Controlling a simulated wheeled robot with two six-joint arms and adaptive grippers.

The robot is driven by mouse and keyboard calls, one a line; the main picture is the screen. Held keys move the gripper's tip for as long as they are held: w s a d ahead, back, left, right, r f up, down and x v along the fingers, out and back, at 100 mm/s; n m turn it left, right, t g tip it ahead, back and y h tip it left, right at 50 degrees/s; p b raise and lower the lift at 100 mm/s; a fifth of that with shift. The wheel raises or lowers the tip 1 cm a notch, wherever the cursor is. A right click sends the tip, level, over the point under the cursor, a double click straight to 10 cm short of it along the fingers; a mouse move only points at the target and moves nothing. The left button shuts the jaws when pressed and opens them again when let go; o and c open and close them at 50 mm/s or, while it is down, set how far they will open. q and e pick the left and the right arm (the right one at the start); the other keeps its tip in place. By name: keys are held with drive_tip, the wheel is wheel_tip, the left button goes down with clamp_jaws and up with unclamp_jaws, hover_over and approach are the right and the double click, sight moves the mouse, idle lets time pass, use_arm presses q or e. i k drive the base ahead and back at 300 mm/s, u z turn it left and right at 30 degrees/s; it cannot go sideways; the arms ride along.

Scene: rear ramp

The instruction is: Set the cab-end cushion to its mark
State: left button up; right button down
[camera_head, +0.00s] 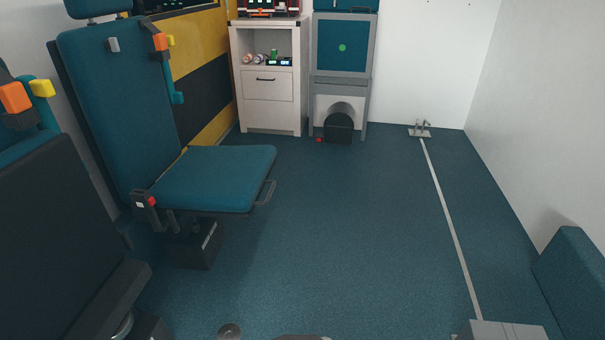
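A teal seat with a flat cushion (215,178) stands at the left in the head view, its cushion lowered level and its backrest (115,105) upright. A second seat (60,240) at the near left is cut off by the frame edge; its dark panel is tilted. At the back wall, an upright teal panel (342,60) in a grey frame carries a green dot (342,47). I cannot tell which cushion is the cab-end one, and no mark for it is clearly identifiable. Neither of my grippers is in view.
A white cabinet (268,115) with an open shelf and a drawer stands at the back. A dark rounded object (338,128) sits below the panel. A pale floor strip (445,205) runs along the right. A teal block (575,280) is at the right wall. The middle floor (350,230) is clear.

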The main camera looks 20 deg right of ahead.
sight(217, 182)
drive_tip(key=z, duration=0.55)
drive_tip(key=i, duration=1.65)
drive_tip(key=u, duration=0.55)
